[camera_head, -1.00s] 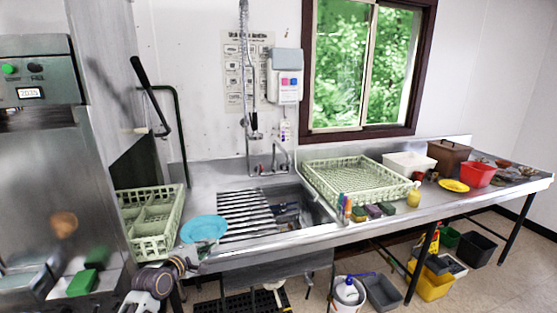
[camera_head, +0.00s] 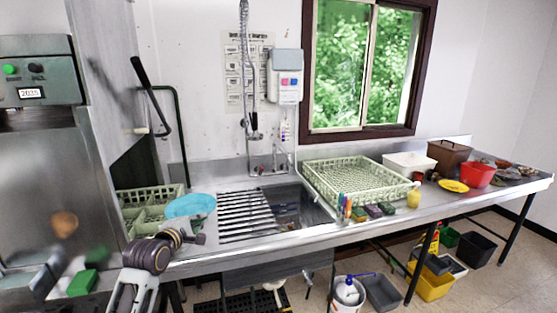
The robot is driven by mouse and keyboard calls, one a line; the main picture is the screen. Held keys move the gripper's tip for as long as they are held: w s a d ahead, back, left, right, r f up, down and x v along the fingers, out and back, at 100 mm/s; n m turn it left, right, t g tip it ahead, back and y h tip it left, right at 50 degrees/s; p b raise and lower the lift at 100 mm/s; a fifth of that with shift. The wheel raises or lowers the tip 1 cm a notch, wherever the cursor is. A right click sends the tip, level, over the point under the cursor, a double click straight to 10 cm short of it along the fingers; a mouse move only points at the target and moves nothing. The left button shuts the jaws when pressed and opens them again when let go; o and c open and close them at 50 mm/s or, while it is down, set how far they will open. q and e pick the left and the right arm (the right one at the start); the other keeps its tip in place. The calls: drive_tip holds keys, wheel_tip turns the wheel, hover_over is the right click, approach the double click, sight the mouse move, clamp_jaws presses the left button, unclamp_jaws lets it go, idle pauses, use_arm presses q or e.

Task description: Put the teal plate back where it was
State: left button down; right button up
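The teal plate (camera_head: 190,205) is at the left end of the steel counter, in front of the pale green rack (camera_head: 150,216), and hides part of its right side. My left gripper (camera_head: 198,227) is at the plate's near edge and appears shut on its rim. The fingertips are small and partly hidden. The plate looks nearly level and seems to be held up by the gripper; its height above the counter is hard to judge. My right gripper is not in view.
The ribbed drainer and sink (camera_head: 246,214) lie right of the plate. A second green rack (camera_head: 358,182) stands beyond, with sponges (camera_head: 373,211) before it. The steel dishwasher (camera_head: 50,190) bounds the left.

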use_arm(q)
drive_tip(key=s+d+f+y, duration=0.1)
drive_tip(key=s+f, duration=0.8)
drive_tip(key=f, duration=0.2)
drive_tip(key=s+d+f+n+y, duration=0.1)
drive_tip(key=s+d+f, duration=0.1)
drive_tip(key=s+f, duration=0.7)
wheel_tip(320, 180, down, 3)
drive_tip(key=shift+d+r+n, duration=0.2)
drive_tip(key=shift+d+n, duration=0.1)
idle(2.8)
